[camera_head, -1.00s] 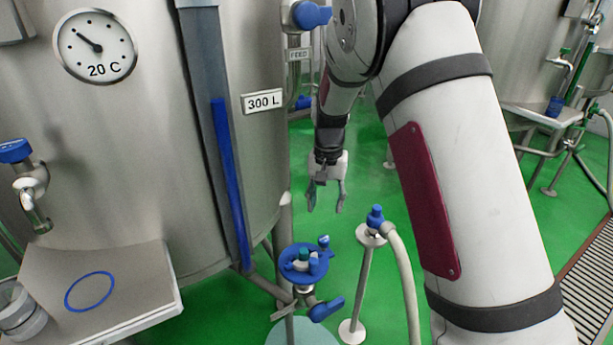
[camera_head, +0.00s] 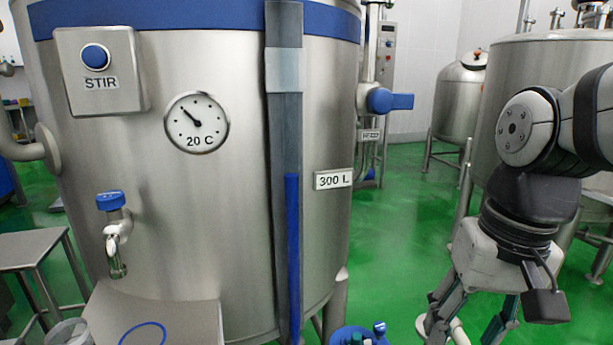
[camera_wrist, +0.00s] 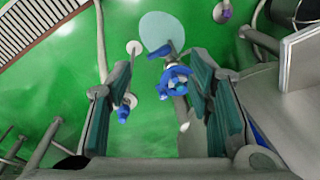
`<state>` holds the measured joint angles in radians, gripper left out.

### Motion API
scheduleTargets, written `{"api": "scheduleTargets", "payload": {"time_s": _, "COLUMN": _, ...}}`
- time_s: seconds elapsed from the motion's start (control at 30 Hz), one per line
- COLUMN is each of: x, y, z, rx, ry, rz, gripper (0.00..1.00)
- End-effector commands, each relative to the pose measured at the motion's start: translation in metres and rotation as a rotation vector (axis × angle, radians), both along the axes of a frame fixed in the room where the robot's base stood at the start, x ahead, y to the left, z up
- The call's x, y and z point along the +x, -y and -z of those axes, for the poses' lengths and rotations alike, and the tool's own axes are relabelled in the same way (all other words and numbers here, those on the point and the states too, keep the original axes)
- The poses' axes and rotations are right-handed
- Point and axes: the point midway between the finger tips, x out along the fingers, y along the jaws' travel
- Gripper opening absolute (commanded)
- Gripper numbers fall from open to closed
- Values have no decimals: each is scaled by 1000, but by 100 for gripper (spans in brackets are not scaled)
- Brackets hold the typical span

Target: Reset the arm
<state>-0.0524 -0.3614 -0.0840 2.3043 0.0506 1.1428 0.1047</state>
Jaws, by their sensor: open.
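My gripper (camera_head: 470,318) is at the lower right of the head view, pointing down, in front of and to the right of the steel tank (camera_head: 235,230). Its fingertips are cut off by the lower edge of that view. In the wrist view my gripper (camera_wrist: 165,105) has its two fingers wide apart with nothing between them touching. Below and beyond the fingers, a round blue holder (camera_wrist: 178,82) with small pieces on it stands over the green floor.
The tank carries a STIR button (camera_head: 96,57), a dial reading 20 C (camera_head: 197,122), a blue-handled tap (camera_head: 113,210) and a FEED valve (camera_head: 385,101). A steel shelf (camera_head: 190,318) juts out below the tap. Green floor (camera_head: 400,215) is open behind my arm.

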Motion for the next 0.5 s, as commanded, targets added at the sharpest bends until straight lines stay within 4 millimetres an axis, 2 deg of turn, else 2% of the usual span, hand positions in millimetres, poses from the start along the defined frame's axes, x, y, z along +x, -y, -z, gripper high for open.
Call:
{"api": "scheduleTargets", "payload": {"time_s": 0.03, "x": -20, "y": 1, "z": -2, "rx": -8, "ry": 13, "rz": -18, "gripper": 47}}
{"api": "scheduleTargets", "payload": {"time_s": 0.2, "x": -68, "y": 3, "z": 2, "rx": -39, "ry": 26, "rz": -70, "gripper": 47}}
{"api": "scheduleTargets", "payload": {"time_s": 0.5, "x": -124, "y": 7, "z": 17, "rx": -88, "ry": 42, "rz": -125, "gripper": 47}}
